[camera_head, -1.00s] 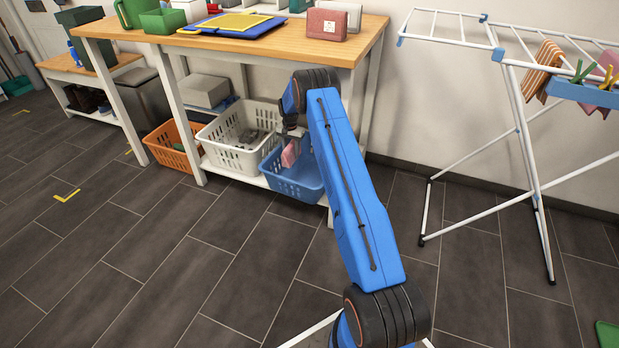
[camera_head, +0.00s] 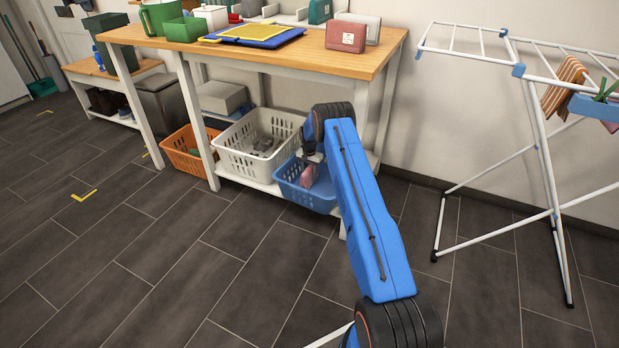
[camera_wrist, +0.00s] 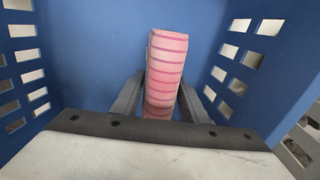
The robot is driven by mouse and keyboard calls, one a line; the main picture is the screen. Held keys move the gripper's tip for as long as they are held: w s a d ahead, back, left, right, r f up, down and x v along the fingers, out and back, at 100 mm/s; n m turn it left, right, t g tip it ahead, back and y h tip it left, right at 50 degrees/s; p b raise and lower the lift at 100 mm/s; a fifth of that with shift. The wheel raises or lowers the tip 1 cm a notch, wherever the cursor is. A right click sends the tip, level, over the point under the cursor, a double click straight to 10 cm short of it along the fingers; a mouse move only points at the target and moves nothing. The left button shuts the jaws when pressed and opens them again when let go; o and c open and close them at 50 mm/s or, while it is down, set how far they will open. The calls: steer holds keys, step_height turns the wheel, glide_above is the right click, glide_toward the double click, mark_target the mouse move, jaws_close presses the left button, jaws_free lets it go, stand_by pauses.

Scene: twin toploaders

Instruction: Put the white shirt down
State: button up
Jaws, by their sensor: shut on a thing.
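My gripper (camera_wrist: 160,88) is shut on a pink striped rolled cloth (camera_wrist: 168,55), which stands out between the two fingers in the wrist view. I see no white shirt in it. In the head view my gripper (camera_head: 310,160) is over the blue basket (camera_head: 318,203), and the pink cloth (camera_head: 309,176) is partly down inside it, its lower end hidden by the near wall. The wrist view shows the blue basket wall (camera_wrist: 85,60) around the cloth. Whether the cloth touches the basket floor I cannot tell.
The blue basket stands on the bench's low shelf, beside a white basket (camera_head: 235,165) with greyish cloth and an orange basket (camera_head: 190,165). The wooden bench top (camera_head: 340,62) is above. A drying rack (camera_head: 545,150) stands at the right. The floor in front is clear.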

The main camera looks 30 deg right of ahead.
steer(key=shift+f, duration=0.35)
steer(key=shift+f, duration=0.1)
steer(key=o, duration=1.2)
step_height(320, 180, up, 12)
steer(key=shift+r, duration=0.1)
